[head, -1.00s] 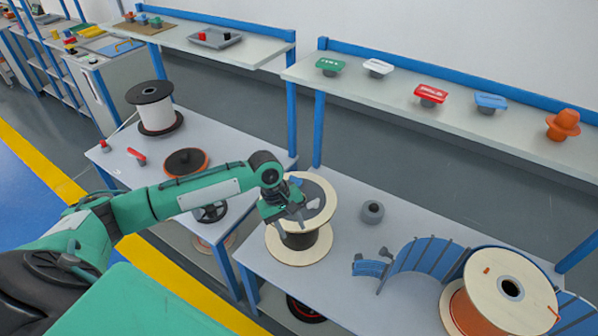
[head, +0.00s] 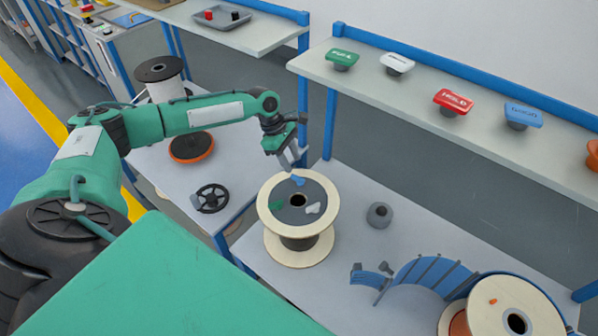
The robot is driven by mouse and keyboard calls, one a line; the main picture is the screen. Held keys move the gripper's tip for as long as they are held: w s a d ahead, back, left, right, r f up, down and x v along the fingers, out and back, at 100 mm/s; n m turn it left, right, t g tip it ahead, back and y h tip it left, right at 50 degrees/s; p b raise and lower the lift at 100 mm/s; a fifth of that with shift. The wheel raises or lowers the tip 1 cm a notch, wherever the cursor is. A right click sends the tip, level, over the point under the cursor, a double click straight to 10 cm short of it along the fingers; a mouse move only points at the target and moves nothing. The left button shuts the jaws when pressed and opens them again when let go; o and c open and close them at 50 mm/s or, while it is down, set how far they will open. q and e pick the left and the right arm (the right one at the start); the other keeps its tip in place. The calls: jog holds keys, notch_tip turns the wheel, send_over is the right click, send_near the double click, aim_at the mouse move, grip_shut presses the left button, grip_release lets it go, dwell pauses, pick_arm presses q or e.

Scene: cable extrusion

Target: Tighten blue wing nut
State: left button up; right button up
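The blue wing nut (head: 298,181) is a small blue piece on the dark top disc of a pale wooden spool (head: 268,215), toward its far edge. A green wing nut (head: 277,205) and a white wing nut (head: 313,208) sit on the same disc, nearer to me. My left gripper (head: 289,162) points down just above and beside the blue wing nut, with its fingertips close to it. I cannot tell whether they touch it or how far apart the fingers are. My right gripper is not in view.
A grey knob-like part (head: 379,215) stands on the table right of the spool. A shelf (head: 400,98) with green, white, red and blue labelled pieces runs behind.

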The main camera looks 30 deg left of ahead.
aim_at(300, 178)
pick_arm(q)
jog(key=x, duration=0.5)
jog(key=shift+f+p, duration=0.3)
jog(key=shift+p, duration=0.1)
jog(key=shift+d+f, duration=0.25)
jog(key=shift+f, duration=0.2)
jog(key=c, duration=0.7)
grip_shut()
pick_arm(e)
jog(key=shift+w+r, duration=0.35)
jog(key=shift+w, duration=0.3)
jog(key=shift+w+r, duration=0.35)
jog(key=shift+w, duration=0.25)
